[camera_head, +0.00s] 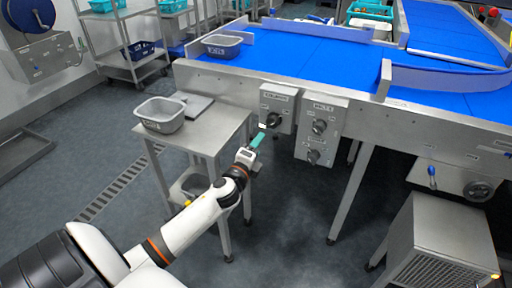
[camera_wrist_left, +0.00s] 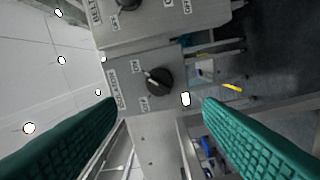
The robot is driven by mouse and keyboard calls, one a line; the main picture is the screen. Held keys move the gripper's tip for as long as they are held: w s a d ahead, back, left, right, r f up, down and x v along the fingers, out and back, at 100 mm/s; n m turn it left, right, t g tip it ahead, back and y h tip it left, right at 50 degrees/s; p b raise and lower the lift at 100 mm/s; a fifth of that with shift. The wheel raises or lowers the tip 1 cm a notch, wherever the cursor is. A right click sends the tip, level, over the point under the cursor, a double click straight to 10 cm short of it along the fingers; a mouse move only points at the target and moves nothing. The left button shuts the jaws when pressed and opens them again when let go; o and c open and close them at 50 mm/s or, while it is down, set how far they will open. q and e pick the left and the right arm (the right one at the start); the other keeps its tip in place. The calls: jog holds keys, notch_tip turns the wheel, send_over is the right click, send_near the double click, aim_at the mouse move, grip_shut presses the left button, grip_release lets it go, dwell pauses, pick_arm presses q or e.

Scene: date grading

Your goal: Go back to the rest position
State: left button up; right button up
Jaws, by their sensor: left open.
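My left gripper (camera_head: 256,141) reaches up from the lower left in the head view, with green finger pads. It is open and empty, beside the small steel table and short of the switch boxes. In the left wrist view, its two green fingers (camera_wrist_left: 160,140) stand wide apart with nothing between them. A grey switch box with a black rotary knob (camera_wrist_left: 158,82) lies beyond the fingers. In the head view the left switch box (camera_head: 277,107) and the right switch box (camera_head: 321,130) hang on the conveyor's side. My right gripper is not in view.
A grey tub (camera_head: 160,115) stands on the small steel table (camera_head: 224,128). Another grey tub (camera_head: 222,45) sits on the blue conveyor (camera_head: 310,58). A steel cabinet (camera_head: 440,245) stands at the lower right. Floor shows between the table and the cabinet, with conveyor legs in it.

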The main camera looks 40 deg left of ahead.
pick_arm(q)
jog(key=shift+f, duration=0.1)
dwell(0.4)
